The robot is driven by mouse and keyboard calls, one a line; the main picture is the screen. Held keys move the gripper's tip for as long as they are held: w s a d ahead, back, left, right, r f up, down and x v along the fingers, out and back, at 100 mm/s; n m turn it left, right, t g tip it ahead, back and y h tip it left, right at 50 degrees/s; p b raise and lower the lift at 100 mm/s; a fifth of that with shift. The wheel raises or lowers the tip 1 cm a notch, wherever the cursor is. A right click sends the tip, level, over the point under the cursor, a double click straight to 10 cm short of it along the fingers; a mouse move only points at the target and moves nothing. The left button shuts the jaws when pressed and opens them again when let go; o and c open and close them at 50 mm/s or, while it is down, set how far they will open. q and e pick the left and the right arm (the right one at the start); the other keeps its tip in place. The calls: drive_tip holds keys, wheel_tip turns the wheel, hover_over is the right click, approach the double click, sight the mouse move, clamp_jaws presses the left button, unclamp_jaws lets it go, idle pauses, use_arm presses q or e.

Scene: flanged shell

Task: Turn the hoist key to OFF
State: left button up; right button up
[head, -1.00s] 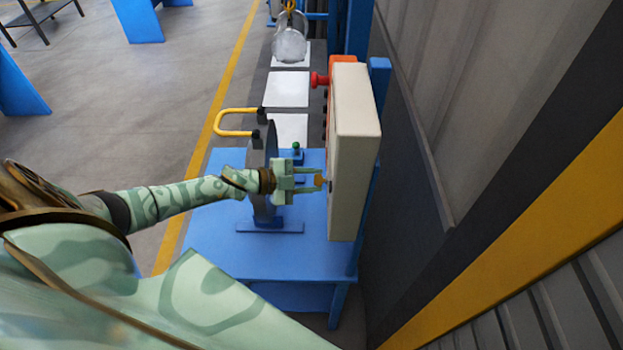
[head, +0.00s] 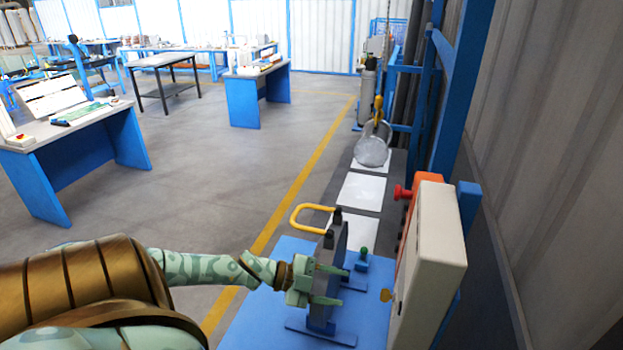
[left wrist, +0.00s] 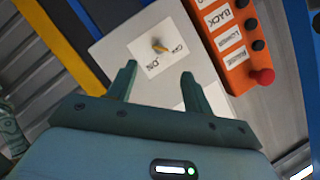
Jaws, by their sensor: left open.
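The hoist key (head: 386,295) is a small yellow key standing out of the face of a pale box (head: 437,240). In the left wrist view the key (left wrist: 159,46) sits on a white plate (left wrist: 157,53) lettered ON and OFF; I cannot tell which word it points to. My left gripper (head: 342,287) is open and empty, to the left of the key and apart from it. In the left wrist view its two fingers (left wrist: 158,72) stand spread, with the key beyond the gap between them. My right gripper is in neither view.
An orange button panel (left wrist: 228,40) with a red knob (head: 402,192) is beside the pale box. A grey upright disc (head: 328,272) stands on the blue table (head: 262,318) close to my left gripper. A yellow handle (head: 310,212) is behind it. The wall is at right.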

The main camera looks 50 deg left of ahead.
use_arm(q)
drive_tip(key=shift+v, duration=2.75)
